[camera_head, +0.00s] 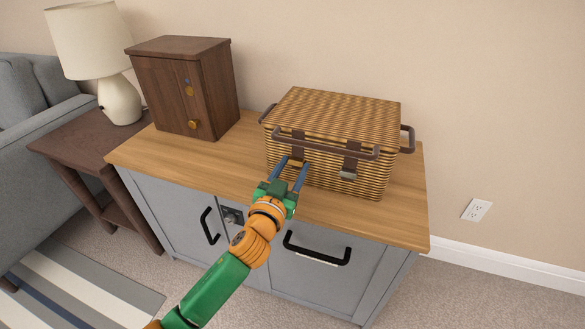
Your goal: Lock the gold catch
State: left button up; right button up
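A wicker basket (330,120) with a closed lid and brown handles stands on the wooden cabinet top. The gold catch (296,163) is on its front, below the left brown strap. My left gripper (294,165) is at the basket front with its two blue fingers apart, one on each side of the gold catch. I cannot tell whether a finger touches it. The fingers partly cover the wicker beside the catch, and the catch's exact position is too small to tell. A silver catch (348,175) is under the right strap. My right gripper is not in view.
A brown wooden box (170,95) with gold-coloured fittings stands on the left of the cabinet top (185,160). A lamp (118,98) stands on a side table further left. A front handle bar (330,148) crosses the basket above the catches.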

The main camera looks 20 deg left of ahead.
pick_arm(q)
grip_shut()
